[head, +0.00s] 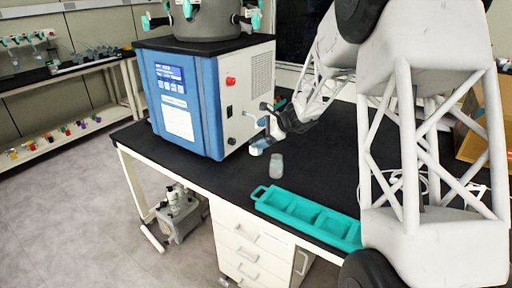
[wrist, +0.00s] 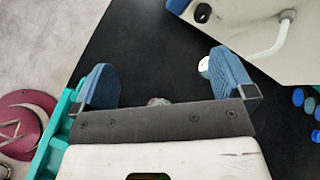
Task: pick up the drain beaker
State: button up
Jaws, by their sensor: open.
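The drain beaker (head: 276,166) is a small, clear, greyish vessel standing upright on the black bench, in front of the right side of the freeze dryer (head: 188,100). My gripper (head: 262,136) is above and slightly left of it in the head view, apart from it as far as I can tell. In the wrist view my gripper (wrist: 160,76) has its two blue fingers wide apart with nothing held between them. A small greyish shape (wrist: 158,101) shows at the edge of the gripper's dark bar, mostly hidden; it may be the beaker.
A bent white tube (wrist: 272,42) sticks out from the dryer's side. A white round thing (wrist: 204,67) shows by the right finger.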

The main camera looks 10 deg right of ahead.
jog(key=w+d+f+m+t, duration=0.1)
jog(key=w+d+f+m, duration=0.1)
jog(key=w+f, duration=0.2)
jog(key=w+d+f+m+t, duration=0.1)
jog(key=w+d+f+m, duration=0.2)
jog(key=w+f, duration=0.2)
jog(key=w+d+f+m+t, duration=0.1)
jog(key=w+d+f+m, duration=0.2)
jog(key=w+f, duration=0.2)
jog(key=shift+w+f+t, duration=0.25)
jog(key=shift+f+t, duration=0.1)
jog(key=shift+t, duration=0.05)
jog(key=shift+w+d+f, duration=0.15)
jog(key=shift+w+f, duration=0.05)
jog(key=shift+f, duration=0.2)
jog(key=shift+x, duration=1.3)
jog(key=shift+x, duration=2.6)
jog(key=shift+r, duration=0.15)
